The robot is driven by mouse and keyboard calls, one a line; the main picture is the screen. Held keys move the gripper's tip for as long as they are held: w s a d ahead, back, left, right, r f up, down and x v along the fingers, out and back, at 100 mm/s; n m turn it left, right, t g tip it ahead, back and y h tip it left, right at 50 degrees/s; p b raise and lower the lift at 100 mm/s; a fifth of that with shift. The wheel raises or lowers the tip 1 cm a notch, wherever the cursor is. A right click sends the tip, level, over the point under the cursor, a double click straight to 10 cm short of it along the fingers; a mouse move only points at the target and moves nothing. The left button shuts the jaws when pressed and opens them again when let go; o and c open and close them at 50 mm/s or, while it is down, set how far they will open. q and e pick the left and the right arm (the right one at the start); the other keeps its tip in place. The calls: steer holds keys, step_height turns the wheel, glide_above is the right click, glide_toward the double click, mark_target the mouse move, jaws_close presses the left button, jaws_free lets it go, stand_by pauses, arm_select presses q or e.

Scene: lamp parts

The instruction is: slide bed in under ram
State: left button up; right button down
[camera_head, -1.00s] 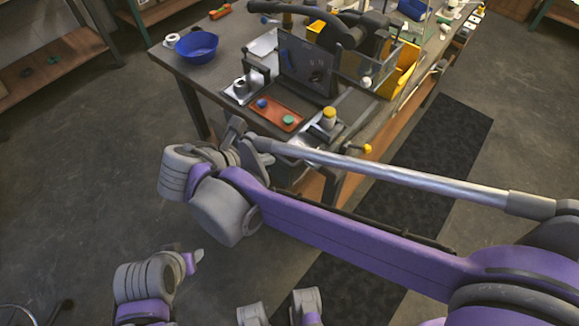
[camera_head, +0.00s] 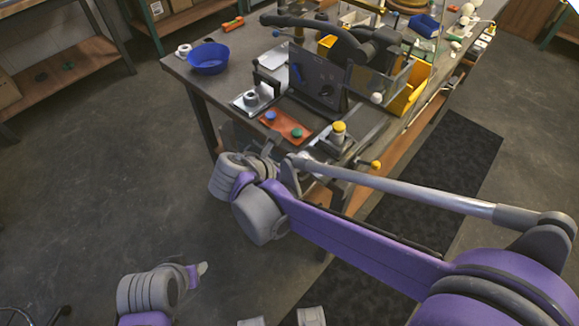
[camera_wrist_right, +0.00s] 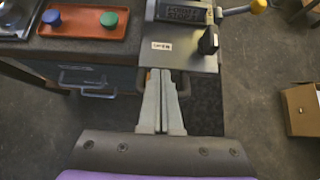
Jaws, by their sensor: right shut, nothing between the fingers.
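In the wrist view a grey metal plate (camera_wrist_right: 180,50), which looks like the bed, sits at the bench edge. It carries a dark lettered block (camera_wrist_right: 182,13) and a black knob (camera_wrist_right: 208,41). A dark handle (camera_wrist_right: 184,84) hangs at its front edge. My right gripper (camera_wrist_right: 162,72) is shut and empty, its tips at the plate's front edge beside the handle. My left gripper (camera_head: 201,269) is low at left, clear of the bench.
An orange-brown tray (camera_head: 278,129) with a blue and a green piece lies left of the plate. A yellow-knobbed lever (camera_wrist_right: 240,10) sticks out at its right. A blue bowl (camera_head: 208,57) and yellow bin (camera_head: 412,88) stand on the bench. A cardboard box (camera_wrist_right: 302,108) is on the floor.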

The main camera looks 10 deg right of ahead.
steer(key=w+d, duration=0.3)
steer(key=d, duration=0.1)
steer(key=w+d, duration=0.7)
steer(key=d, duration=0.2)
steer(key=shift+w+d, duration=0.1)
steer(key=shift+w, duration=0.1)
stand_by(0.3)
